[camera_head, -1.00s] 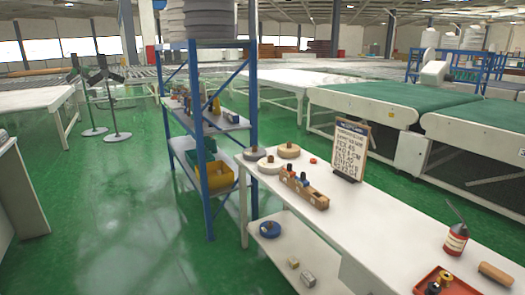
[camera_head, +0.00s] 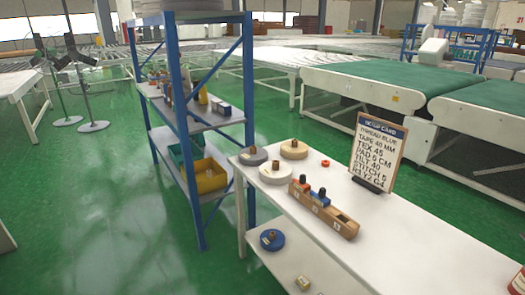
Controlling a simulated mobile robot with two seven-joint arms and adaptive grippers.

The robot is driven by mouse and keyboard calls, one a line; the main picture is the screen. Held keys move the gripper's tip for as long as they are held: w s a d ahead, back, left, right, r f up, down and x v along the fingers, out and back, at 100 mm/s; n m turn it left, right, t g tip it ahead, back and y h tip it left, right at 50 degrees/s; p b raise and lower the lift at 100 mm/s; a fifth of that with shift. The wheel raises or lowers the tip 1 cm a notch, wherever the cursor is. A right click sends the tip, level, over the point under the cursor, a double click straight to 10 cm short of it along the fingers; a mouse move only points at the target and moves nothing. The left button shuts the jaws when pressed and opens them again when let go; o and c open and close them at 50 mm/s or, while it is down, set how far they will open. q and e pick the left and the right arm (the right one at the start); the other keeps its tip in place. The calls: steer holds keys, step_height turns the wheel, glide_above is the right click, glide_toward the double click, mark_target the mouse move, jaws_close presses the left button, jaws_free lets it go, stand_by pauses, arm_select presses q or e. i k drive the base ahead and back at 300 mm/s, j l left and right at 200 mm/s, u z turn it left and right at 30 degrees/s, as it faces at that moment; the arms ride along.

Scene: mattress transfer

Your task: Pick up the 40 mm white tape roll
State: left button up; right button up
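A white tape roll (camera_head: 275,173) lies flat near the left end of the white table, with a brown core or knob at its centre. A grey roll (camera_head: 253,156) lies behind it to the left, and a tan roll (camera_head: 294,149) lies behind it to the right. The roll widths cannot be read. Neither of my grippers is in view.
A wooden holder (camera_head: 323,208) with small coloured spools sits in front of the rolls. A blue roll (camera_head: 272,240) lies on the table's lower shelf. A blue-framed rack (camera_head: 184,120) stands left of the table. Green floor (camera_head: 110,200) is open at left.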

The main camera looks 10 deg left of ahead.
mark_target(274, 173)
steer(key=i+j, duration=0.5)
steer(key=i, duration=0.15)
steer(key=i+j, duration=0.5)
steer(key=i, duration=0.15)
